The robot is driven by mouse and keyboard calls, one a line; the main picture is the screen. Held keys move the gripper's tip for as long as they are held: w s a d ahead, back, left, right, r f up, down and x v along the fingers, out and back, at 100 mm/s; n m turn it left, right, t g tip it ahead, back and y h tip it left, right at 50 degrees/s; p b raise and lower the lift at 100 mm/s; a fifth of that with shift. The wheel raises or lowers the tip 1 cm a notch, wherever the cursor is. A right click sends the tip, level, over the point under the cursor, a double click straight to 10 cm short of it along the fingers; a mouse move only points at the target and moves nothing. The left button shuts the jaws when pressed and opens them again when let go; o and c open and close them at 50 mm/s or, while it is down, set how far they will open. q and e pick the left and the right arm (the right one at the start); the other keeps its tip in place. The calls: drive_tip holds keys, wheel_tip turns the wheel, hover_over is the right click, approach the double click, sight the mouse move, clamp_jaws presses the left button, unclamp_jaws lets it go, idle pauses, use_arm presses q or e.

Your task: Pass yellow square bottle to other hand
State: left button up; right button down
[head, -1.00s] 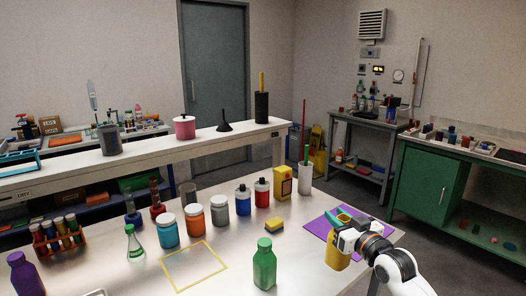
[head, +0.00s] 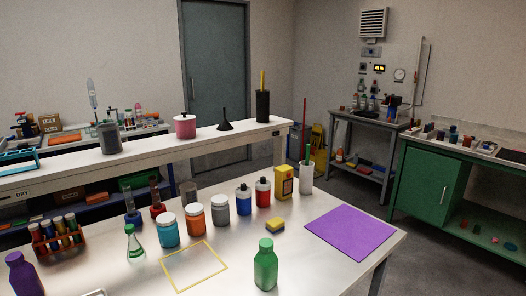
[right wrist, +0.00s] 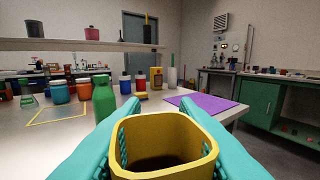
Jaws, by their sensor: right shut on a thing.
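The yellow square bottle (right wrist: 165,150) fills the bottom middle of the right wrist view, with its open top rim facing the camera and a dark inside. My right gripper (right wrist: 160,125) has its teal fingers on both sides of the bottle and is shut on it. The lower part of the bottle is out of frame. In the head view neither the yellow bottle nor either gripper shows. My left gripper is in neither view.
A green bottle (head: 265,265) stands near the table's front edge. A purple mat (head: 350,233) lies bare at right. A yellow square outline (head: 195,266) is empty.

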drive_tip(key=s+f+m+h+p, duration=0.1)
drive_tip(key=s+f, duration=0.1)
drive_tip(key=s, duration=0.6)
drive_tip(key=shift+s+h, duration=0.2)
drive_tip(key=shift+h, duration=0.2)
drive_tip(key=shift+a, duration=0.2)
